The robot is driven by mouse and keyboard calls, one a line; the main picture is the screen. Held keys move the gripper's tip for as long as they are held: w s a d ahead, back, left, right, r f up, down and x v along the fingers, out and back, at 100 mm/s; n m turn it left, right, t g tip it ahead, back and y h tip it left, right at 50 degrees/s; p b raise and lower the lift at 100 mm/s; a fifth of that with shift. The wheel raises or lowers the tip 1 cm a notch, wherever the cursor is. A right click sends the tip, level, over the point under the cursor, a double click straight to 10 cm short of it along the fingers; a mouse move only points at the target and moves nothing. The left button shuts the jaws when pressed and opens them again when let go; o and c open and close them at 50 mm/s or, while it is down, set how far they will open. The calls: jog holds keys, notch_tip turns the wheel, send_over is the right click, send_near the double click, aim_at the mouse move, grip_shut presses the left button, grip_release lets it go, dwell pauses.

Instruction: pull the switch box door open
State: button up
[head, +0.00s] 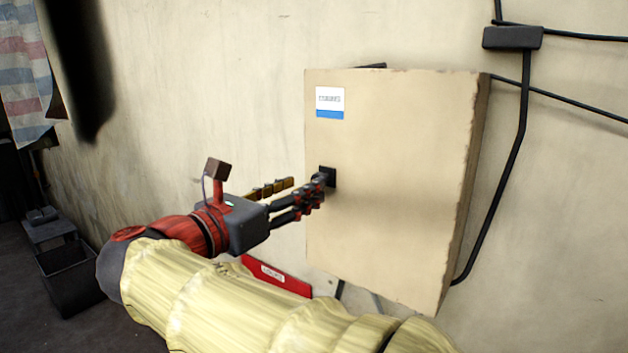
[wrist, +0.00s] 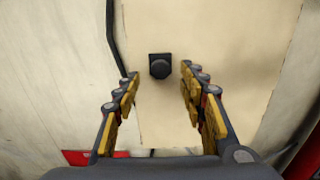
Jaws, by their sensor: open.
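The switch box (head: 400,180) is a beige box on the wall. Its front door looks shut. A small black knob (head: 327,176) sits near the door's left edge, and it also shows in the wrist view (wrist: 160,66). My gripper (head: 308,184) is open, with its fingertips close to the knob. In the wrist view my gripper (wrist: 158,74) has one finger on each side of the knob, with clear gaps. I cannot tell whether any finger touches the door. In the head view a finger partly covers the knob.
A red sign (head: 275,276) is below the box on the left. Black cables (head: 517,150) and a junction box (head: 512,38) are on the wall at right. A dark bin (head: 70,275) stands at far left.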

jog(key=x, duration=0.5)
jog(key=c, duration=0.3)
jog(key=c, duration=0.8)
dwell(0.3)
